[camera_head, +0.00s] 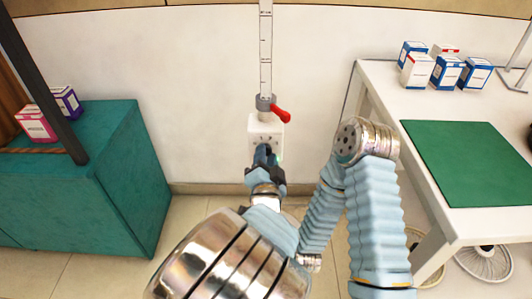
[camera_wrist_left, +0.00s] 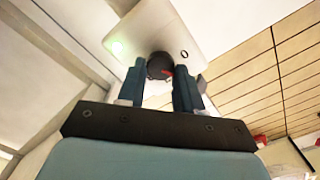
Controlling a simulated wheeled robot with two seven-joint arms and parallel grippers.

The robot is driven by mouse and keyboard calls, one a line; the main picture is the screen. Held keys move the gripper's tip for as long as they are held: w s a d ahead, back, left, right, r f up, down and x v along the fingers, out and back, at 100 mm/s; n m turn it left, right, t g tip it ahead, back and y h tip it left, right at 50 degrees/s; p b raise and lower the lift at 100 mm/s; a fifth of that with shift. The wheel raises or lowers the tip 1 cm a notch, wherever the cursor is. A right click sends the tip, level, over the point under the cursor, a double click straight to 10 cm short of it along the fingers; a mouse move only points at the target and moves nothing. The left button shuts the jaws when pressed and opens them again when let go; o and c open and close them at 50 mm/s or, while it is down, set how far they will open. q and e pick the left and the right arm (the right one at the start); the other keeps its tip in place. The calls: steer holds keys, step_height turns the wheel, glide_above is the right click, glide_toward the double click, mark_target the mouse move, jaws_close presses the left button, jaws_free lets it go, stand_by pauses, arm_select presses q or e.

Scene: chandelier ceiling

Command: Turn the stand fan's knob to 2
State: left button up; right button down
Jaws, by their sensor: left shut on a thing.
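The stand fan's white control box (camera_head: 266,124) is on the pole (camera_head: 265,50) in the middle of the head view, against the pale wall. A red lever (camera_head: 281,114) sticks out above it. My left gripper (camera_head: 264,160) is at the front of the box. In the left wrist view, the round dark knob (camera_wrist_left: 160,66) with a red mark is between the two fingers (camera_wrist_left: 163,85), which are shut on it. The white panel (camera_wrist_left: 170,28) has a lit green lamp (camera_wrist_left: 117,47). I cannot read the knob's setting. My right gripper is not in view.
A green cabinet (camera_head: 90,190) with a pink box (camera_head: 36,124) and a purple box (camera_head: 66,101) stands at left. A white table (camera_head: 385,85) at right holds a green mat (camera_head: 470,160) and several small boxes (camera_head: 446,72). Round wire-like objects (camera_head: 485,262) are beneath it.

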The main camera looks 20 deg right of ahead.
arm_select(q)
steer(key=shift+d+f+m+p, duration=0.1)
steer(key=shift+m+p, duration=0.8)
steer(key=shift+m, duration=1.55)
steer(key=shift+f+m+p, duration=0.1)
steer(key=shift+m+p, duration=0.8)
steer(key=shift+m, duration=1.55)
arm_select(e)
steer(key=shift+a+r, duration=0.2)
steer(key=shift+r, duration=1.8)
arm_select(q)
steer(key=o, duration=1)
steer(key=shift+o, duration=0.2)
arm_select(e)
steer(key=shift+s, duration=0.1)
